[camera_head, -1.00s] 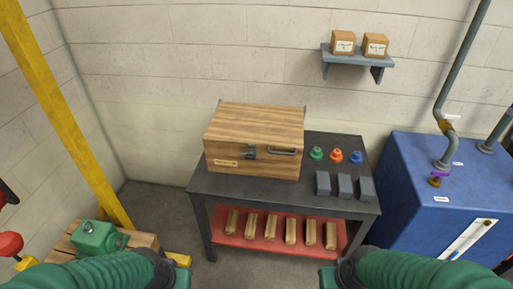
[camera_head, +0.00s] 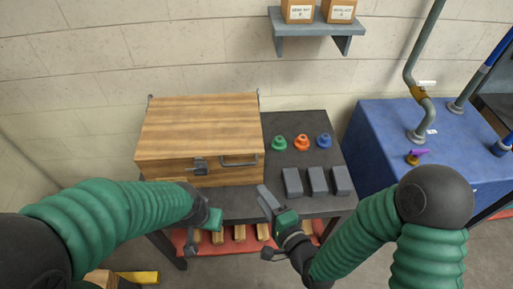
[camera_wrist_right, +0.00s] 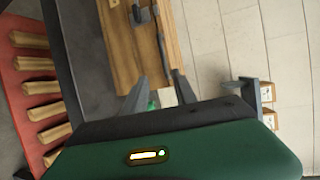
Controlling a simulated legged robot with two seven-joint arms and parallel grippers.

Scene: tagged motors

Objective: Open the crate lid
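The wooden crate (camera_head: 195,176) stands on the left of the dark table, with its lid (camera_head: 200,120) lying closed. On its front are a dark latch (camera_head: 200,165) and a metal handle (camera_head: 240,161). The crate (camera_wrist_right: 125,45) also shows in the right wrist view. My right gripper (camera_head: 264,225) is open and empty, in front of the table's front edge, below and right of the handle; its two fingers (camera_wrist_right: 158,93) are apart in the wrist view. My left gripper (camera_head: 208,218) is in front of the crate, below the latch; its fingers are mostly hidden.
Green, orange (camera_head: 301,142) and blue knobbed pieces and three grey blocks (camera_head: 317,181) are on the table (camera_head: 290,122) right of the crate. Wooden bars lie on the red lower shelf (camera_wrist_right: 25,70). A wall shelf (camera_head: 315,28) holds two boxes. A blue tank (camera_head: 375,130) stands at right.

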